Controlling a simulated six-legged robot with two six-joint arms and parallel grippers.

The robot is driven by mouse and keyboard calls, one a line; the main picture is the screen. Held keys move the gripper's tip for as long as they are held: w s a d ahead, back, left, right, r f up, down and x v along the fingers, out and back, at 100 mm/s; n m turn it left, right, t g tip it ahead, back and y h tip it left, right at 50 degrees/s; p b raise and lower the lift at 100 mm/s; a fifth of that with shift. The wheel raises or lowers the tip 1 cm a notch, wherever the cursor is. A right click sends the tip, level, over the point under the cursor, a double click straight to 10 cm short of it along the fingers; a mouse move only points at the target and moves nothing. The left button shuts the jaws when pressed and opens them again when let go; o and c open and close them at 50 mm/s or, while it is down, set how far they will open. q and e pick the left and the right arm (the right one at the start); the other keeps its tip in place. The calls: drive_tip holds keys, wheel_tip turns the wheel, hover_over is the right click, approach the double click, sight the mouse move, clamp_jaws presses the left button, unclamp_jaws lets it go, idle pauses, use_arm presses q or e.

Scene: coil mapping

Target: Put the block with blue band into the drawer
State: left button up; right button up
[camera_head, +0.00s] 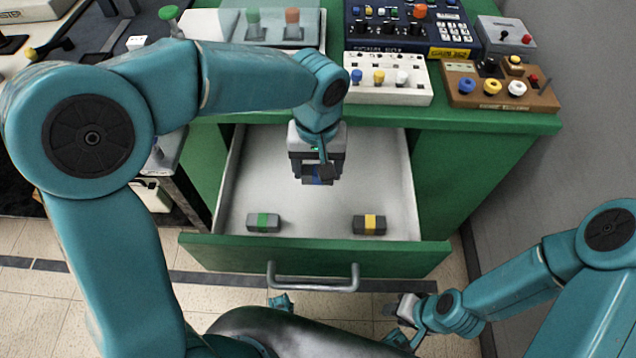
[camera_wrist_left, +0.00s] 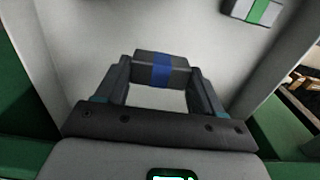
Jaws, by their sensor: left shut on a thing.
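My left gripper (camera_head: 317,177) is over the open drawer (camera_head: 212,243) of a green cabinet, inside its walls as seen from the head. It is shut on the block with blue band (camera_wrist_left: 162,69), a dark grey block held between the two fingertips in the left wrist view. In the head view the block (camera_head: 317,178) is partly covered by the fingers. Its height above the drawer floor is hard to tell. My right gripper (camera_head: 403,311) is low at the right, outside the drawer front; its jaws are too small to read.
In the drawer lie a block with green band (camera_head: 263,222) at front left and a block with yellow band (camera_head: 369,224) at front right. The drawer floor between them is clear. Control boxes, such as a white one (camera_head: 388,82) and a brown one (camera_head: 500,90), stand on the cabinet top.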

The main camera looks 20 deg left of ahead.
use_arm(q)
wheel_tip(320, 180, down, 6)
drive_tip(key=shift+w+r+b, duration=0.1)
drive_tip(key=shift+r+b, duration=0.1)
drive_tip(key=shift+b, duration=0.55)
drive_tip(key=shift+f, duration=0.1)
drive_tip(key=shift+f, duration=0.15)
drive_tip(key=o, duration=1.1)
drive_tip(key=shift+r, duration=0.3)
wheel_tip(320, 180, up, 12)
drive_tip(key=p, duration=0.3)
